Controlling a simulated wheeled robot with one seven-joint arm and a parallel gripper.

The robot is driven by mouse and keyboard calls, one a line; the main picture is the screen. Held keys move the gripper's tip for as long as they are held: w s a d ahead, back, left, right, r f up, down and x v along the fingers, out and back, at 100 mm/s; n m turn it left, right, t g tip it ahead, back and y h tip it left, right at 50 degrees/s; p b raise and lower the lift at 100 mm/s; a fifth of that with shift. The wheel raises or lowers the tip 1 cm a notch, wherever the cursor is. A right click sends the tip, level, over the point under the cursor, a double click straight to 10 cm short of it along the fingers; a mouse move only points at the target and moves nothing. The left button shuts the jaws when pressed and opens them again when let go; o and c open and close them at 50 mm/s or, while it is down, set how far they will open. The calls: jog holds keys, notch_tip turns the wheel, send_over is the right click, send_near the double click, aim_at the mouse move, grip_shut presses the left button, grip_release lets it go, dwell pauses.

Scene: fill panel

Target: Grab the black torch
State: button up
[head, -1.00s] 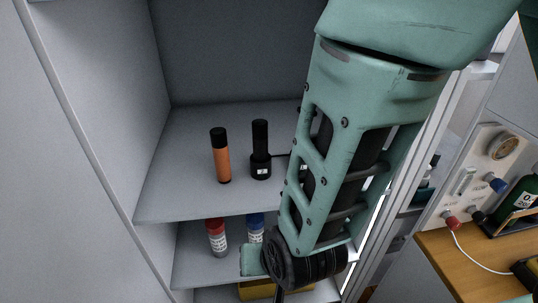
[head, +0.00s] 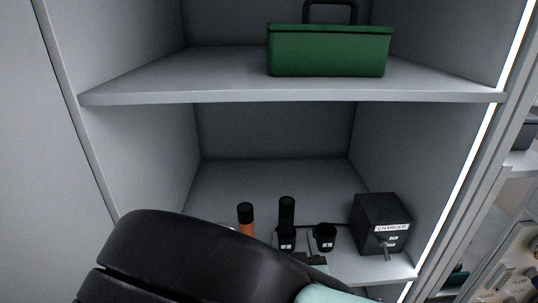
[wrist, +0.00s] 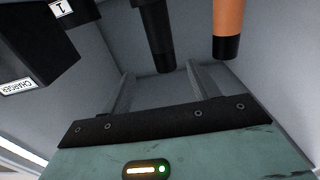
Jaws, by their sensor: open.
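The black torch (head: 287,213) stands upright on the middle shelf, its lower end in a small labelled black holder (head: 287,243). In the wrist view, the picture is upside down and the black torch (wrist: 155,38) hangs from the top edge, its lower tip near the finger gap. My gripper (wrist: 160,78) is open, with two grey fingers apart and nothing clearly between them. The torch looks roughly in line with the gap; I cannot tell how far beyond the fingertips it is. In the head view my dark arm covers most of the gripper.
An orange torch with black ends (head: 246,220) stands close left of the black one. An empty-looking black cup (head: 325,237) and a black charger box (head: 378,222) stand to its right. A green toolbox (head: 330,52) sits on the shelf above. Cabinet walls close both sides.

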aim_at(287, 218)
jog(key=w, duration=0.9)
jog(key=shift+w+a+f+p, duration=0.2)
jog(key=shift+w+a+p, duration=0.1)
jog(key=shift+w, duration=0.1)
jog(key=c, duration=1.3)
